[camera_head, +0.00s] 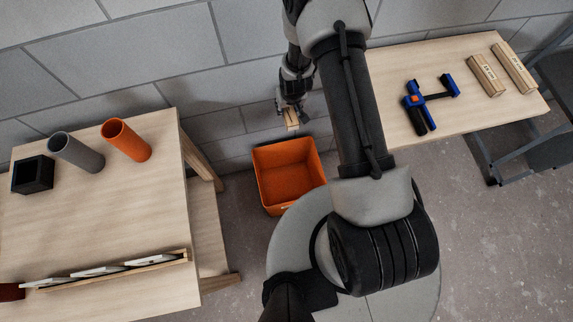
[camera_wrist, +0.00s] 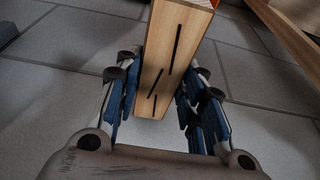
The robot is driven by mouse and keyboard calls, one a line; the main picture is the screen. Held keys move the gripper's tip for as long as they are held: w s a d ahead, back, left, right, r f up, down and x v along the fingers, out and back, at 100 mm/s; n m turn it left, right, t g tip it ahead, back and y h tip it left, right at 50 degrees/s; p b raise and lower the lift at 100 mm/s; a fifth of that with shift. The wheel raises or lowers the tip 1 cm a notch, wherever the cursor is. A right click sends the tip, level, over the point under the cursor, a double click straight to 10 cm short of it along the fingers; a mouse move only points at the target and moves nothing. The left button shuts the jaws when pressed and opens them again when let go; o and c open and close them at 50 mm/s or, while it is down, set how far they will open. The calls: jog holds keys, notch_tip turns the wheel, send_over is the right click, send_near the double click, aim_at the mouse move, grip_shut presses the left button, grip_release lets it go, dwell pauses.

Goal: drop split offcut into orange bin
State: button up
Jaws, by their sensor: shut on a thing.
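The split offcut (camera_wrist: 172,55) is a pale wooden block with several dark cracks along its face. My gripper (camera_wrist: 160,95) is shut on it, with blue-padded fingers on both sides in the wrist view. In the head view the offcut (camera_head: 291,118) hangs below my gripper (camera_head: 290,106), near the back edge of the orange bin. The orange bin (camera_head: 277,197) stands on the floor between the two tables, and the part of its inside that shows looks empty. Whether the offcut is directly over the opening is hard to tell.
The left table (camera_head: 110,215) holds a black square holder (camera_head: 33,175), a grey tube (camera_head: 77,152), an orange tube (camera_head: 126,140) and a rack (camera_head: 115,272) with white pieces. The right table (camera_head: 400,65) holds a blue clamp (camera_head: 430,99) and two wooden blocks (camera_head: 487,75). A block wall stands behind.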

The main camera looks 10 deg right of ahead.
jog(key=s+f+b, duration=0.3)
jog(key=f, duration=1.3)
jog(key=s+f+b, duration=0.4)
jog(key=f, duration=1.3)
jog(key=shift+s, duration=0.15)
jog(key=shift+f, duration=0.1)
jog(key=o, duration=1.2)
